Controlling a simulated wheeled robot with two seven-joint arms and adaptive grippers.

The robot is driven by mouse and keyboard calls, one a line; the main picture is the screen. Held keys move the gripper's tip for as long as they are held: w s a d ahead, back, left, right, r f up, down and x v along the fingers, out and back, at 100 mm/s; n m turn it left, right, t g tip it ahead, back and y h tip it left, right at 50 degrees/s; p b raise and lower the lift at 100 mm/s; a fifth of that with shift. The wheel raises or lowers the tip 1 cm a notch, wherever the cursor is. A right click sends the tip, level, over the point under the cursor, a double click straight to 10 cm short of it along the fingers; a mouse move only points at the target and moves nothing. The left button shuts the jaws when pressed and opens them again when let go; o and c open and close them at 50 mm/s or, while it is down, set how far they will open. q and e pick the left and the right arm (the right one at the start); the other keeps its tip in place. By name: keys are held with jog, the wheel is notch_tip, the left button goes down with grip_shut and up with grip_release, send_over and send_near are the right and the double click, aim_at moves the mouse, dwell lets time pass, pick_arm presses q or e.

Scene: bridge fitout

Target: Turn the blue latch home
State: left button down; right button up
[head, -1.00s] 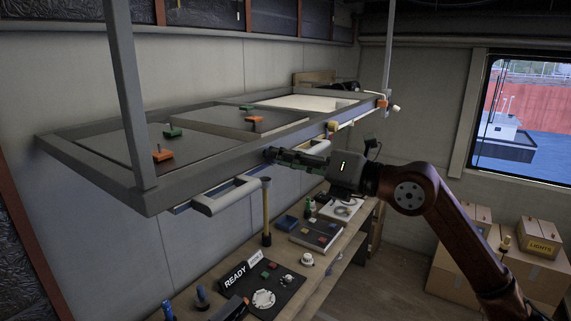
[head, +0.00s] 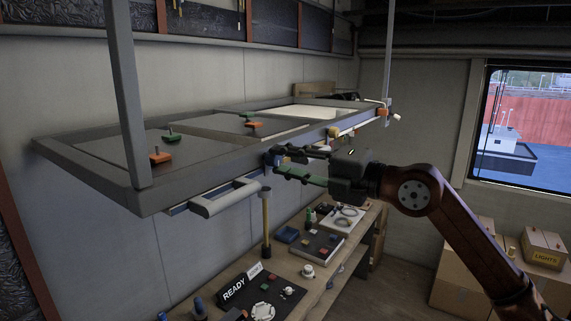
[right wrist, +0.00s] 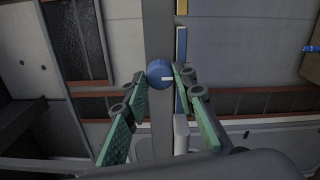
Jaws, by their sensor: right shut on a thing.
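The blue latch is a round blue knob with a white bar on its face, seen in the right wrist view (right wrist: 157,71). It sits on the grey frame (head: 85,200) of the overhead panel, on the front edge. My right gripper (head: 275,162) reaches that edge from the right, its green fingers one above the other. In the right wrist view its fingertips lie on either side of the blue latch, shut on it. The white bar points toward the right finger there. In the head view the fingers mostly cover the latch. My left gripper is out of view.
A pale handle (head: 222,201) hangs under the frame, left of the gripper. Orange (head: 160,158) and green (head: 171,138) latches sit on the panels. A yellow post (head: 266,232) stands below, near a READY sign (head: 240,281) on the bench. Boxes (head: 545,254) stand right.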

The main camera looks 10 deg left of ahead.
dwell(0.3)
jog(key=o, duration=1.2)
jog(key=shift+c, duration=0.2)
jog(key=shift+d, duration=0.25)
jog(key=v, duration=1.1)
jog(key=shift+s+d, duration=0.25)
jog(key=shift+w+f, duration=0.1)
